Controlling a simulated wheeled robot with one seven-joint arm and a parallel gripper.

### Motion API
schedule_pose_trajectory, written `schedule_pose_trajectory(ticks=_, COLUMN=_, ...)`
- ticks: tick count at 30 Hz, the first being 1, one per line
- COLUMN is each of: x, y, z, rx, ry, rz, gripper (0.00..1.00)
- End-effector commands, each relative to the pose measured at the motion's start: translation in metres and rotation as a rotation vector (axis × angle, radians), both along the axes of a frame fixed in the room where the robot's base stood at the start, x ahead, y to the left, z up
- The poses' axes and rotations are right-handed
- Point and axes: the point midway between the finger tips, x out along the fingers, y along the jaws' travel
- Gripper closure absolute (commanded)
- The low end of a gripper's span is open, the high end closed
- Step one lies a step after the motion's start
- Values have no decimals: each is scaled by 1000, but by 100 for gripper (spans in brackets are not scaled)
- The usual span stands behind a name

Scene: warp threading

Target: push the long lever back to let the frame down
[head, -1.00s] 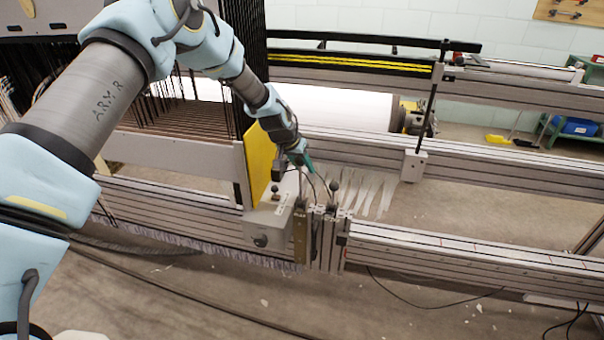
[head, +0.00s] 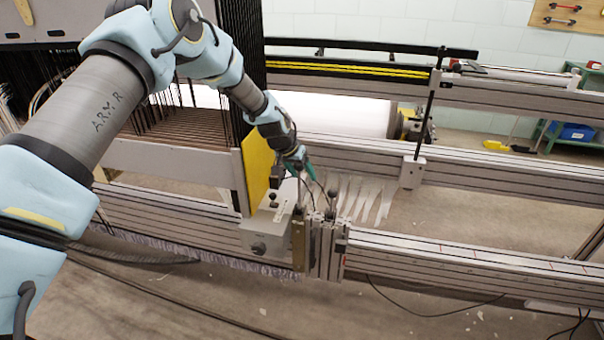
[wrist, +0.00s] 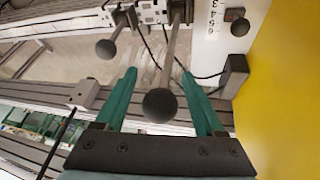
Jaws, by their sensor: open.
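The long lever (wrist: 172,58) is a grey rod with a black ball knob (wrist: 160,105). In the wrist view it stands between the two green fingers of my gripper (wrist: 158,74), with the knob nearest the palm. The fingers are open, with a visible gap on each side of the knob. A second, shorter-looking lever (wrist: 107,47) with a black knob is left of the fingers; its knob also shows in the head view (head: 332,192). In the head view my gripper (head: 305,172) is above the lever mount, and the long lever is hard to make out there. I cannot tell which part is the frame to be let down.
A grey control box (head: 266,238) and a yellow panel (head: 257,172) stand close beside my gripper. A dark cable box (wrist: 235,76) is right of the fingers. Rails (head: 450,255) run to the right. White strips (head: 365,197) hang behind the levers.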

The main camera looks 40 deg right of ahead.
Motion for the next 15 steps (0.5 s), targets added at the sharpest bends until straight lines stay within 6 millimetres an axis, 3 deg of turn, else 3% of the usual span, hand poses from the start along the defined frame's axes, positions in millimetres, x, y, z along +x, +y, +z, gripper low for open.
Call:
schedule_pose_trajectory(ticks=8, x=1, y=2, z=8, rx=-2, ry=-2, rz=1, gripper=29)
schedule_pose_trajectory(ticks=15, x=0, y=21, z=43, rx=-3, ry=-3, rz=1, gripper=29)
